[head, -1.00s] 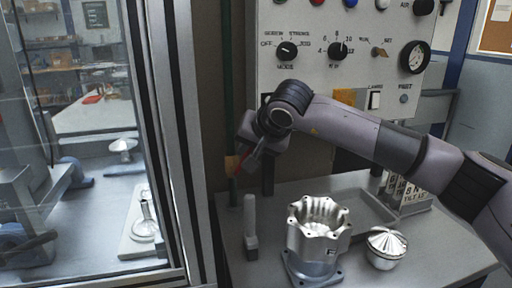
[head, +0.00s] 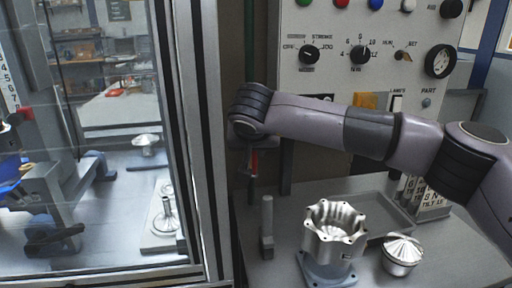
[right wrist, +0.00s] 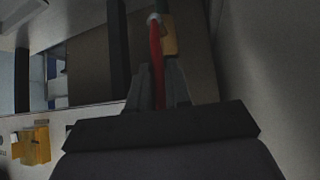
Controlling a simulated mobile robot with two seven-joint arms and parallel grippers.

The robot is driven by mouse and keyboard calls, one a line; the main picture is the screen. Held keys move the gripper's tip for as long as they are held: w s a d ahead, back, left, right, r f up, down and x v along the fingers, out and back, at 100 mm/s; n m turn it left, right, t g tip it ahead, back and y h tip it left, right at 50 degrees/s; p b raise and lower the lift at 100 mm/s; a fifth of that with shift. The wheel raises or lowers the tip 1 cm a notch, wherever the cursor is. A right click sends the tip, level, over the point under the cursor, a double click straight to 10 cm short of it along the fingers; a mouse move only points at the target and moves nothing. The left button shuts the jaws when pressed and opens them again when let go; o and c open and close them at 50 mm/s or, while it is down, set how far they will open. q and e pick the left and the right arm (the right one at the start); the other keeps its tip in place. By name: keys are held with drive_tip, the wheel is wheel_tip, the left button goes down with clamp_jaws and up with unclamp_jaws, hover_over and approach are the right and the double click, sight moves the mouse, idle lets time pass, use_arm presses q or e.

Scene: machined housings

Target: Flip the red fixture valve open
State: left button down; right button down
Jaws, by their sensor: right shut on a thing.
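The red valve's handle (right wrist: 156,58) is a long red lever in the right wrist view. It runs from a pale fitting at the top down between my right gripper's fingers (right wrist: 158,92), which are shut on it. In the head view a short piece of the red handle (head: 254,160) shows beside the dark green pipe, roughly upright. My right gripper (head: 251,173) hangs below its wrist there, small and partly hidden. A tan tag-like piece (right wrist: 169,36) sits beside the handle's far end. My left gripper is in neither current view.
A grey control panel (head: 320,75) with knobs stands behind my right arm. Below are an upright grey post (head: 267,225), a metal housing (head: 333,235), a domed metal part (head: 402,255) and a shallow tray (head: 372,205). A framed glass enclosure (head: 208,130) stands at left.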

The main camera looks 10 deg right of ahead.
drive_tip(key=shift+a, duration=0.1)
drive_tip(key=c, duration=1.2)
unclamp_jaws()
drive_tip(key=shift+b+v, duration=0.7)
drive_tip(key=shift+v, duration=2.9)
drive_tip(key=shift+f, duration=0.1)
